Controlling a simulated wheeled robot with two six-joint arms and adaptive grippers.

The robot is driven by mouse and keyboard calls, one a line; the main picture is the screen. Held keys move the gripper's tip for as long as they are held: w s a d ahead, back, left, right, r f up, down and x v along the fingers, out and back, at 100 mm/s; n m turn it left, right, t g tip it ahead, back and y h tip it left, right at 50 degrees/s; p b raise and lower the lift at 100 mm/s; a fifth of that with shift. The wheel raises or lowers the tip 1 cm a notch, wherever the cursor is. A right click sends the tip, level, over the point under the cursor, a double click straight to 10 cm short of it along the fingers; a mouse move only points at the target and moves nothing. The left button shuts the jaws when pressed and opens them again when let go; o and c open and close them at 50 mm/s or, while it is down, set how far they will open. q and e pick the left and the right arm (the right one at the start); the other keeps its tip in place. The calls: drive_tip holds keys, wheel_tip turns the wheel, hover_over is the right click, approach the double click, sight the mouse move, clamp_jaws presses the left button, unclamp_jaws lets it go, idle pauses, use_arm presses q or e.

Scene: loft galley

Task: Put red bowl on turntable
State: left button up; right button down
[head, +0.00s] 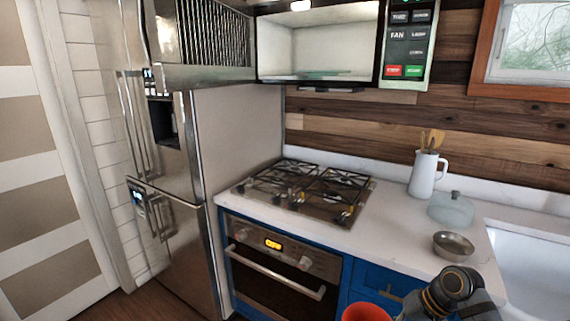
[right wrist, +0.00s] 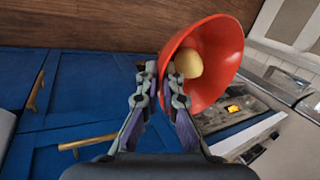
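The red bowl (right wrist: 222,40) is held by its rim between the fingers of my right gripper (right wrist: 166,74) in the right wrist view. A round yellowish item (right wrist: 188,63) lies inside it. In the head view only part of the red bowl (head: 366,313) shows at the bottom edge, beside my right arm, low in front of the blue cabinets. The turntable (head: 335,73) appears as a thin glassy edge on the floor of the lit, open microwave (head: 320,45) at the top. The turntable is empty as far as I see. My left gripper is not in view.
The microwave door (head: 200,45) stands open to the left, in front of the fridge (head: 180,130). Below are a gas cooktop (head: 300,188) and an oven (head: 275,265). A white jug (head: 425,175), a lidded glass dish (head: 450,210) and a metal bowl (head: 453,245) stand on the right counter.

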drive_tip(key=a+n, duration=0.1)
drive_tip(key=a, duration=0.1)
drive_tip(key=a+n+g, duration=0.1)
drive_tip(key=a, duration=0.2)
drive_tip(key=s+a+f+n, duration=0.1)
drive_tip(key=a, duration=0.2)
drive_tip(key=shift+s+g, duration=0.1)
drive_tip(key=shift+g, duration=0.2)
